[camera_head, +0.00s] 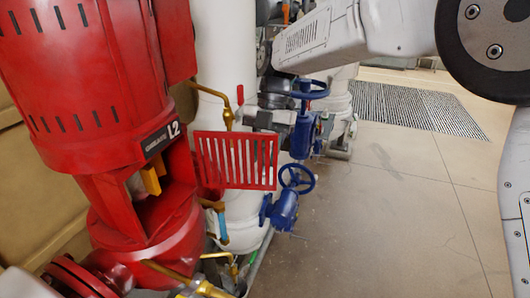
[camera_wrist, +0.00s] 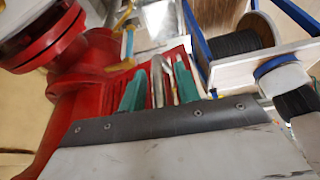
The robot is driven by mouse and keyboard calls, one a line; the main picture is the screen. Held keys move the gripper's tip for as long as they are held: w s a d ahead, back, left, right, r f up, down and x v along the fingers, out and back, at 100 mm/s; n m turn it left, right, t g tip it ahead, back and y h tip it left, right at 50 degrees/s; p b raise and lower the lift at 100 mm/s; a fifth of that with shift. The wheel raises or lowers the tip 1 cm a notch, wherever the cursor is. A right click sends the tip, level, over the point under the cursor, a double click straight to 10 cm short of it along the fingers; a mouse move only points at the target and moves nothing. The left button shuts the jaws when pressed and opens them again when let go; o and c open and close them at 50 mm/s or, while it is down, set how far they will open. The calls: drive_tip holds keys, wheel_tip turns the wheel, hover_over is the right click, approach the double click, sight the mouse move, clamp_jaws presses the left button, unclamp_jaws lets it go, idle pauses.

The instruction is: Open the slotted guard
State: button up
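The slotted guard (camera_head: 236,160) is a red plate with a row of upright slots. It stands in front of the white pipe, right of the red pump, in the head view. In the wrist view part of its red plate (camera_wrist: 174,53) shows behind my gripper (camera_wrist: 160,84). The two green-padded fingers are apart, and I see nothing clearly held between them. Whether they touch the guard cannot be told. In the head view my arm comes in from the upper right; the fingers are not clearly seen there. What lies behind the guard is mostly hidden.
The large red pump (camera_head: 85,85) fills the left. Blue handwheel valves (camera_head: 297,178) and (camera_head: 309,89) stand right of the guard. A white pipe (camera_head: 226,50) rises behind it, with a brass lever (camera_head: 228,113) above. The floor (camera_head: 390,205) at right is clear.

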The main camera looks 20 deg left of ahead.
drive_tip(key=v, duration=0.7)
drive_tip(key=shift+r, duration=0.35)
drive_tip(key=shift+w+d, duration=0.1)
drive_tip(key=shift+w, duration=0.05)
drive_tip(key=s+d+f+m+t, duration=0.1)
drive_tip(key=s+d+m, duration=0.3)
drive_tip(key=d+m, duration=0.7)
drive_tip(key=s+d+m+t, duration=0.1)
drive_tip(key=s+d+m, duration=0.3)
drive_tip(key=d+m, duration=0.65)
drive_tip(key=s+d+f+m+t, duration=0.1)
drive_tip(key=s+d+m+t, duration=0.3)
drive_tip(key=s+d+m, duration=0.9)
drive_tip(key=s+d, duration=0.5)
drive_tip(key=d, duration=0.4)
drive_tip(key=shift+s+f+m, duration=0.25)
drive_tip(key=shift+s+m, duration=0.05)
drive_tip(key=shift+m, duration=0.05)
drive_tip(key=shift+d, duration=0.25)
